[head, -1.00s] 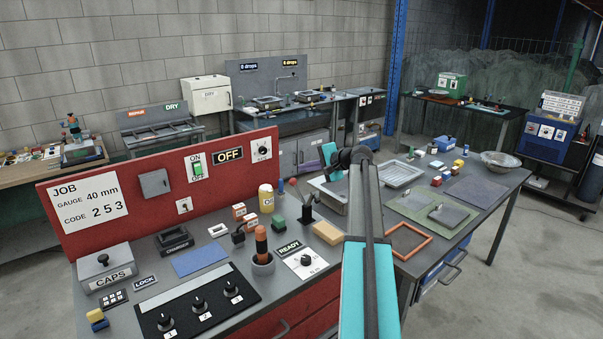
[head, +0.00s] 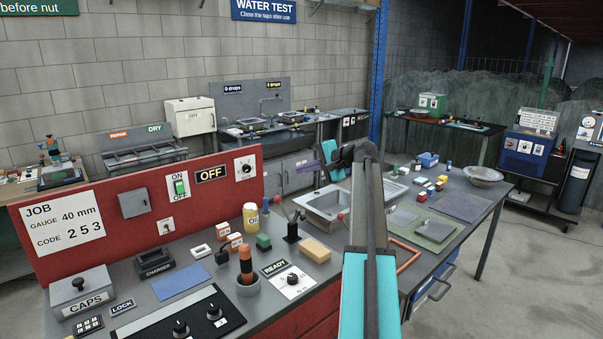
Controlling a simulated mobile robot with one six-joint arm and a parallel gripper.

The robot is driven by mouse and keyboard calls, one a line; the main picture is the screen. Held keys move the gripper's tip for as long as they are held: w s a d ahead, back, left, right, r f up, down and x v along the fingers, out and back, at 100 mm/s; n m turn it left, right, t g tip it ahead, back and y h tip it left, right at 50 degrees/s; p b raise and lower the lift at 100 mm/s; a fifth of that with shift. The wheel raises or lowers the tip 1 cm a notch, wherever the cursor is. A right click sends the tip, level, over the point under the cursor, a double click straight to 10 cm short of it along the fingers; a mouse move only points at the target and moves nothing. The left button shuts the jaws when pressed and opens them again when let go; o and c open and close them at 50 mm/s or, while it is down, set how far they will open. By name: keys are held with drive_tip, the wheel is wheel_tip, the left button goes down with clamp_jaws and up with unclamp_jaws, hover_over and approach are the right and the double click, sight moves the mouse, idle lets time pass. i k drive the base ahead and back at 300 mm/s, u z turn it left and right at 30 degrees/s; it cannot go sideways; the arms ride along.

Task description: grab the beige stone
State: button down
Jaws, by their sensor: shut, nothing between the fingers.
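A beige block (head: 315,249), which looks like the beige stone, lies flat on the near grey bench, right of a green block (head: 264,242) and behind the READY plate. My arm reaches forward over the benches, right of the block. The gripper is small in view, shut and empty.
A red panel (head: 100,190) backs the bench. A metal sink (head: 325,205) and an orange frame (head: 408,255) are on the bench to the right.

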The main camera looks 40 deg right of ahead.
sight(315, 251)
drive_tip(key=k, duration=1)
